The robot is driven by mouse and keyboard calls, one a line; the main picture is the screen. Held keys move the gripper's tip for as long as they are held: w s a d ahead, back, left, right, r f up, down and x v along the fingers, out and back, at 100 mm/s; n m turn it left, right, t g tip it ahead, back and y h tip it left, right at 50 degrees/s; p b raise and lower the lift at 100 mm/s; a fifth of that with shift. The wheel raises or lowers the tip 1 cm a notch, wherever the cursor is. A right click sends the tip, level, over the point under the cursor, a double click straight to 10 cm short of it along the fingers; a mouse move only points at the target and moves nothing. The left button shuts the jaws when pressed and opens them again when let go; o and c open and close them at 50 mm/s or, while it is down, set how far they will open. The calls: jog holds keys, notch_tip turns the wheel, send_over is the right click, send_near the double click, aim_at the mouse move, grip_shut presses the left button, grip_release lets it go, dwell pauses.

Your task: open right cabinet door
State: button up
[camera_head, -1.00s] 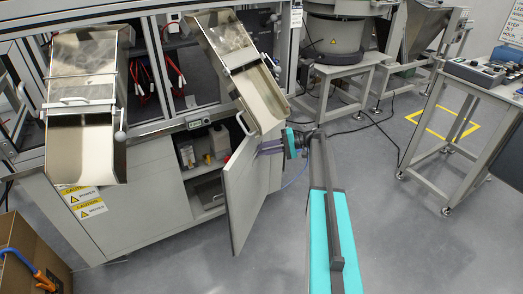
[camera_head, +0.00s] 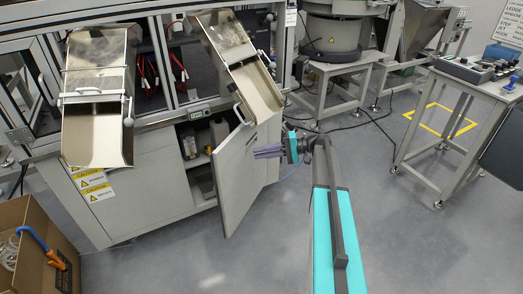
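The right cabinet door (camera_head: 240,185) is a light grey panel on the front of the machine's base cabinet. It stands partly open, with its free edge at the left, swung out toward me. The dark cabinet opening (camera_head: 200,170) shows to its left, with bottles (camera_head: 218,131) on a shelf inside. My gripper (camera_head: 256,152) has purplish fingers pointing left. In the picture they lie across the upper right part of the door's outer face. I cannot tell whether they touch it. The small finger gap cannot be judged, and no held object shows.
Two metal chutes, left (camera_head: 97,95) and right (camera_head: 235,65), jut out above the cabinet. A cardboard box (camera_head: 35,225) stands at the lower left. A control-panel table (camera_head: 470,80) is at the right. The grey floor (camera_head: 420,255) is clear in front and to the right.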

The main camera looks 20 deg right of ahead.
jog(key=shift+s+f, duration=0.15)
jog(key=shift+s, duration=0.65)
jog(key=shift+c, duration=1.3)
jog(key=shift+a+f, duration=0.2)
grip_shut()
jog(key=s+a+f+g+h, duration=0.3)
jog(key=s+a+f, duration=0.6)
jog(key=f, duration=0.4)
jog(key=s+a+f+g+h, duration=0.35)
jog(key=s+a+f, duration=0.6)
jog(key=f, duration=0.45)
jog(key=s+f+n+g+h, duration=0.2)
jog(key=s+f+h, duration=0.2)
jog(key=s, duration=0.8)
jog(key=s+f+n+g+h, duration=0.2)
jog(key=s+f, duration=0.6)
jog(key=s, duration=0.5)
jog(key=shift+s+n+h, duration=0.25)
jog(key=shift+n+h, duration=0.45)
jog(key=shift+h, duration=0.55)
